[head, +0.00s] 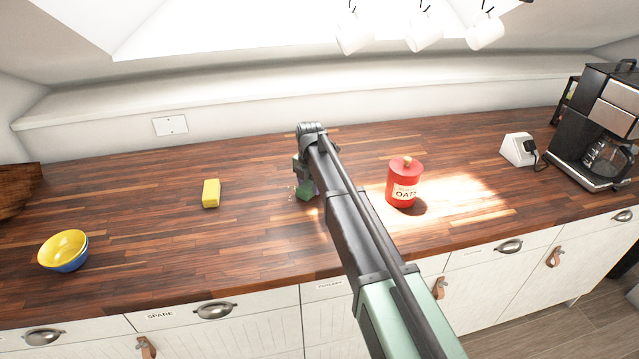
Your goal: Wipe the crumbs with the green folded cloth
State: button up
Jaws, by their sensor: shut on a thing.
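The green folded cloth (306,194) shows partly at the middle of the wooden counter, beneath the end of my arm. My gripper (305,180) is shut on the cloth, low over or at the counter top; the arm hides most of the fingers. I cannot tell whether the cloth presses on the wood. A few small pale crumbs (292,191) lie on the counter just left of the cloth. Any crumbs under the cloth or behind the arm are hidden.
A red oats canister (404,186) stands right of my arm. A yellow sponge (211,193) and a yellow-blue bowl (64,251) are at left. A coffee maker (600,120) and white socket box (518,149) are at right. Mugs (424,33) hang above. Counter between sponge and cloth is clear.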

aim_at(298, 187)
jog(key=shift+s+a+f, duration=0.1)
jog(key=shift+s+a, duration=0.1)
jog(key=shift+a, duration=0.8)
jog(key=shift+s+a, duration=0.2)
jog(key=shift+a, duration=0.75)
jog(key=shift+s+a, duration=0.15)
jog(key=shift+a, duration=0.85)
jog(key=shift+s+a, duration=0.1)
jog(key=shift+a, duration=0.85)
jog(key=shift+w+a, duration=0.1)
jog(key=shift+w, duration=0.65)
jog(key=shift+w+d, duration=0.2)
jog(key=shift+d, duration=1.7)
jog(key=shift+w+d, duration=0.2)
jog(key=shift+d, duration=1.05)
jog(key=shift+w+d, duration=0.2)
jog(key=shift+d, duration=1.1)
jog(key=shift+w+d, duration=0.2)
jog(key=shift+d, duration=1.05)
jog(key=shift+s+a, duration=0.3)
jog(key=shift+a, duration=1.6)
jog(key=shift+s+a, duration=0.25)
jog(key=shift+a, duration=1.65)
jog(key=shift+s+a, duration=0.3)
jog(key=shift+a, duration=1.6)
